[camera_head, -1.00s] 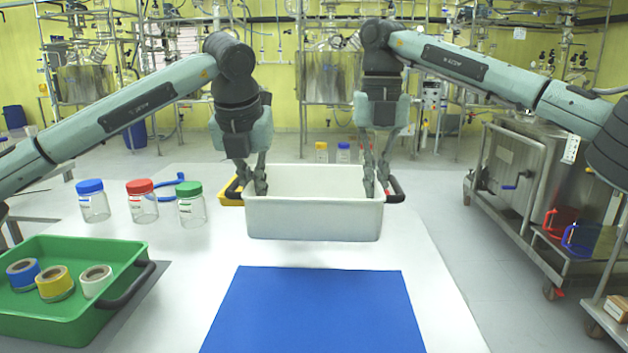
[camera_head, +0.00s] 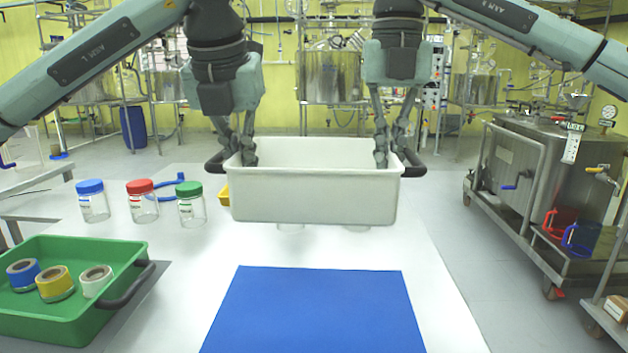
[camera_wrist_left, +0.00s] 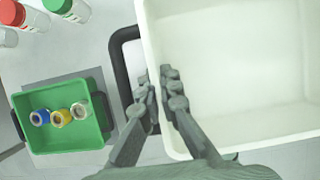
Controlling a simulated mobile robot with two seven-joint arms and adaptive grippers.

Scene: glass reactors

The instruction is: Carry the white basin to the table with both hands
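The white basin (camera_head: 314,196) is level in the air above the white table (camera_head: 440,300), behind and above the blue mat (camera_head: 315,312). It has a dark handle at each end. My left gripper (camera_head: 237,150) is shut on its left end, one finger inside the basin and one outside, by the handle (camera_head: 214,164). My right gripper (camera_head: 390,150) holds the right end in the same way, by the other handle (camera_head: 414,166). The left wrist view shows the left fingers (camera_wrist_left: 160,95) pinching the wall of the basin (camera_wrist_left: 235,70). The basin looks empty inside.
A green tray (camera_head: 125,275) with several tape rolls stands at the front left. Jars with blue, red (camera_head: 141,187) and green lids stand behind it. Clear jar bottoms (camera_head: 290,227) and a yellow item (camera_head: 223,195) show past the basin. The mat is bare.

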